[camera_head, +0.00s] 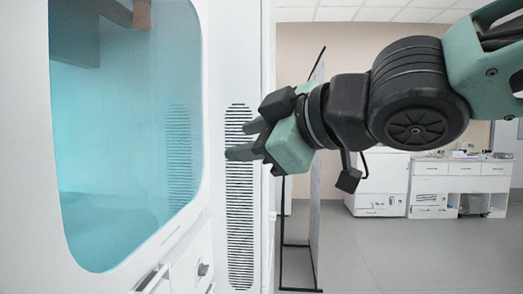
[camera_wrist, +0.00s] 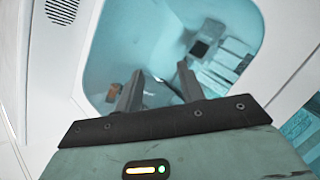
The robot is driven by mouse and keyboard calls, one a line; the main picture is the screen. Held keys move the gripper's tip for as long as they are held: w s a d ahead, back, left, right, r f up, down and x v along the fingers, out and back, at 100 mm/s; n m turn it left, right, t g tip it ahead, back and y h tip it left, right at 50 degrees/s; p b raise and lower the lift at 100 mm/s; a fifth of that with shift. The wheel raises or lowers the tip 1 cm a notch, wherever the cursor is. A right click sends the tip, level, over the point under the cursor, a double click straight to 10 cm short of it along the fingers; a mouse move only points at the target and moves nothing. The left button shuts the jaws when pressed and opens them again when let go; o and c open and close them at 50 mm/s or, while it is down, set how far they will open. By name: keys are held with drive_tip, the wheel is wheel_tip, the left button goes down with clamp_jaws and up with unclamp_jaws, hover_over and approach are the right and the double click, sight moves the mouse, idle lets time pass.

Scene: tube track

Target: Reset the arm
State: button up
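My arm reaches in from the right in the head view. My gripper (camera_head: 245,140) points left, in front of the white machine's vented panel (camera_head: 240,215). In the wrist view my gripper (camera_wrist: 158,85) has its two dark fingers apart, with nothing between them. The fingers point at the machine's tinted window (camera_wrist: 150,45). I cannot tell the exact gap between fingertips and the machine.
The white machine (camera_head: 225,50) with its blue-tinted window (camera_head: 120,150) fills the left side. A black-framed panel (camera_head: 317,180) stands behind my gripper. White cabinets (camera_head: 460,185) are at the back right. The grey floor (camera_head: 400,255) between is clear.

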drive_tip(key=d+f+m+g+h, duration=0.1)
drive_tip(key=d+f+m+h, duration=0.35)
drive_tip(key=f, duration=0.85)
drive_tip(key=s+d+f+m+g+h, duration=0.2)
drive_tip(key=s+d+f+g+h, duration=0.1)
drive_tip(key=s+f, duration=0.6)
drive_tip(key=s+d+f+m+g+h, duration=0.3)
drive_tip(key=s+d+f+g, duration=0.3)
drive_tip(key=s+d+f, duration=0.2)
wheel_tip(320, 180, down, 2)
drive_tip(key=shift+s+d, duration=0.25)
drive_tip(key=shift+s, duration=0.2)
